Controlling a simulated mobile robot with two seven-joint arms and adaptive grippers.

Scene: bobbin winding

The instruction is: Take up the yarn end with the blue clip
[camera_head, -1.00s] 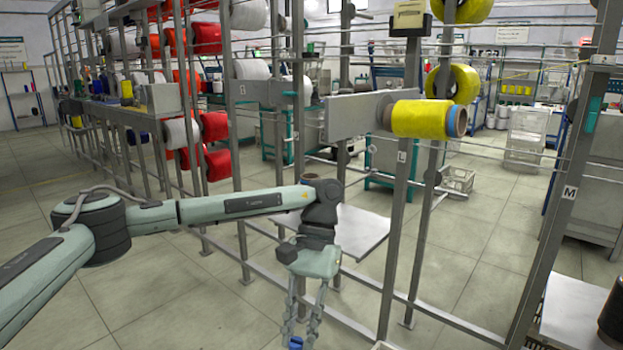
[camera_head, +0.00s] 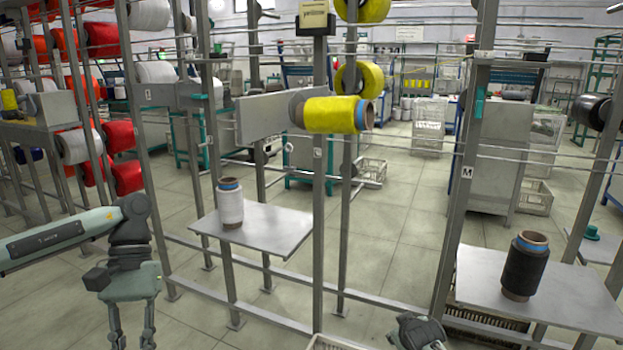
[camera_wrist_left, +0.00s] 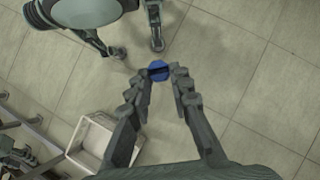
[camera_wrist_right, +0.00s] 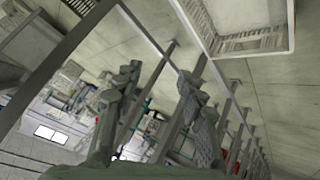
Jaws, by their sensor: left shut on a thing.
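The blue clip (camera_wrist_left: 158,71) sits between the fingertips of my left gripper (camera_wrist_left: 163,77) in the left wrist view, above the tiled floor. My left gripper also shows at the lower left of the head view (camera_head: 132,340), pointing down, with its tips cut off by the frame edge. I cannot make out a yarn end at the clip. My right gripper (camera_wrist_right: 158,80) has its fingers apart and nothing between them in the right wrist view. Only a small part of it shows at the bottom of the head view (camera_head: 418,332). A yellow yarn spool (camera_head: 330,115) is on the rack.
A white spool (camera_head: 230,205) stands on a grey shelf (camera_head: 275,228), and a black spool (camera_head: 524,265) stands on a right-hand shelf (camera_head: 575,295). Metal posts and rails cross in front of me. A white crate (camera_wrist_left: 75,152) is on the floor near my left gripper.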

